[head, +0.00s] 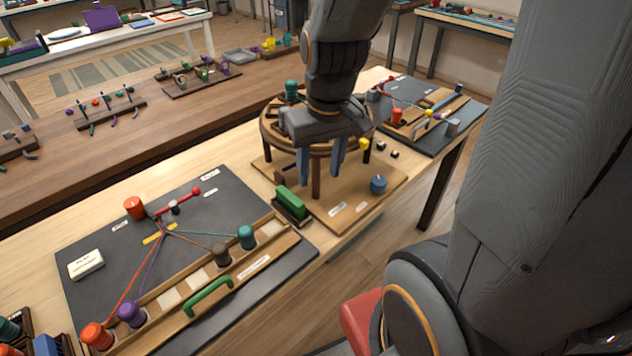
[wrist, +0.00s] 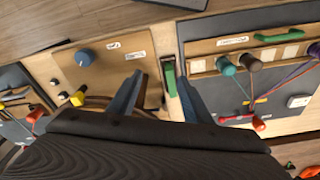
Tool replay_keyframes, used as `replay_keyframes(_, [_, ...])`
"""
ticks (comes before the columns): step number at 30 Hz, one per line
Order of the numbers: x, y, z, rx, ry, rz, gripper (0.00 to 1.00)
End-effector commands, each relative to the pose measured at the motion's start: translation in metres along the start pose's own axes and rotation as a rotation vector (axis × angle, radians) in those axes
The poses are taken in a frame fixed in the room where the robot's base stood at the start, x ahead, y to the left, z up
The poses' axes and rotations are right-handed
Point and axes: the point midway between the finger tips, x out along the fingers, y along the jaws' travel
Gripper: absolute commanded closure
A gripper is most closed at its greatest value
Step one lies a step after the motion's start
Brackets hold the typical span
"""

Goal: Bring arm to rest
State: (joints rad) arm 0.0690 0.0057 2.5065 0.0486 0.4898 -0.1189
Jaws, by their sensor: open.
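My gripper (head: 320,170) points down at the round wooden braiding stand (head: 268,132), its blue fingers apart with nothing seen between them. In the wrist view the gripper (wrist: 160,98) is also open, with a green-topped block (wrist: 169,78) showing between and beyond the fingers. My wrist hides much of the stand's ring, so I cannot tell whether the fingers touch it. A teal bobbin (head: 292,90) stands at the ring's far side. On the dark board at left, orange (head: 96,336), purple (head: 132,313), brown (head: 220,253) and teal (head: 247,236) bobbins sit along a wooden rack, with cords converging near a red-ended bar.
The green-topped block (head: 291,203) stands beside the stand's wooden base (head: 345,215), and a blue knob (head: 378,184) sits on that base. A second dark board (head: 455,135) with an orange bobbin (head: 397,117) lies to the right. A brown bench (head: 150,140) runs behind.

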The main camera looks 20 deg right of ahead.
Motion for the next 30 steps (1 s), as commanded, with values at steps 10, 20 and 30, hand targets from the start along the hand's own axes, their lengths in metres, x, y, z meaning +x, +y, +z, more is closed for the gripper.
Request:
replay_keyframes(10, [0.02, -0.02, 0.026, 0.007, -0.035, 0.012, 0.55])
replay_keyframes(20, [0.02, -0.02, 0.026, 0.007, -0.034, 0.012, 0.55])
replay_keyframes(30, [0.02, -0.02, 0.026, 0.007, -0.034, 0.012, 0.55])
